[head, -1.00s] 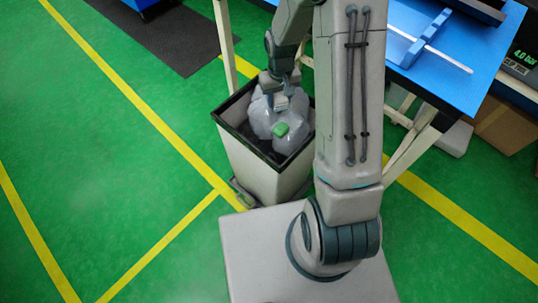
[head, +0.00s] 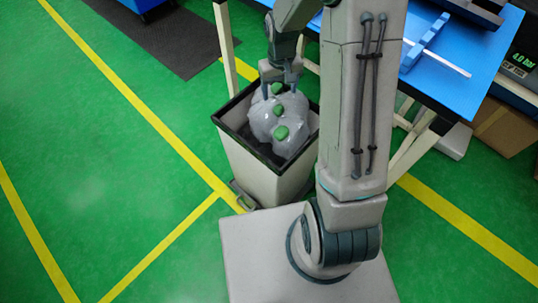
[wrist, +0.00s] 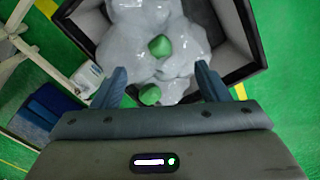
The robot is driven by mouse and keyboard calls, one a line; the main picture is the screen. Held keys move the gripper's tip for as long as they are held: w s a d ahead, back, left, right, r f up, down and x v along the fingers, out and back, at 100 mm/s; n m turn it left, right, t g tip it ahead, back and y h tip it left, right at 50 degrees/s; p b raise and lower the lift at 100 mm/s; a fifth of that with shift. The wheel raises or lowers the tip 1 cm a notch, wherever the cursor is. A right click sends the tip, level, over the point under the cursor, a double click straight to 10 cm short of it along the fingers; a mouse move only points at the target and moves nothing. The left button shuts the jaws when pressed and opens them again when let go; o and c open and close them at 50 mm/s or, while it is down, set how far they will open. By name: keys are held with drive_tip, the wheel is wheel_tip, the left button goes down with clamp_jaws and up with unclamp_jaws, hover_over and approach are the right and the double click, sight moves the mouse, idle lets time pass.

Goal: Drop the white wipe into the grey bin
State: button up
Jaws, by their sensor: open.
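The grey bin (head: 250,168), with a dark rim, stands on the floor beside the table. Inside it lies a pale, crumpled, shiny mass (head: 262,122) with green lumps (head: 281,133) on it; I cannot pick out the white wipe from this mass. My gripper (head: 280,92) points down over the far part of the bin's opening. In the wrist view, the jaws (wrist: 160,74) are apart, with a green lump (wrist: 150,95) showing between them and the pale mass (wrist: 125,45) beyond. Nothing is clearly held. The bin's rim (wrist: 250,75) also shows there.
A blue-topped table (head: 455,85) with pale legs stands close to the right of the bin. A cardboard box (head: 507,130) is under it. A dark mat (head: 160,40) lies at the back left. The green floor to the left is open.

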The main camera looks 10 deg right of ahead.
wheel_tip(320, 180, up, 8)
drive_tip(key=shift+p, duration=0.35)
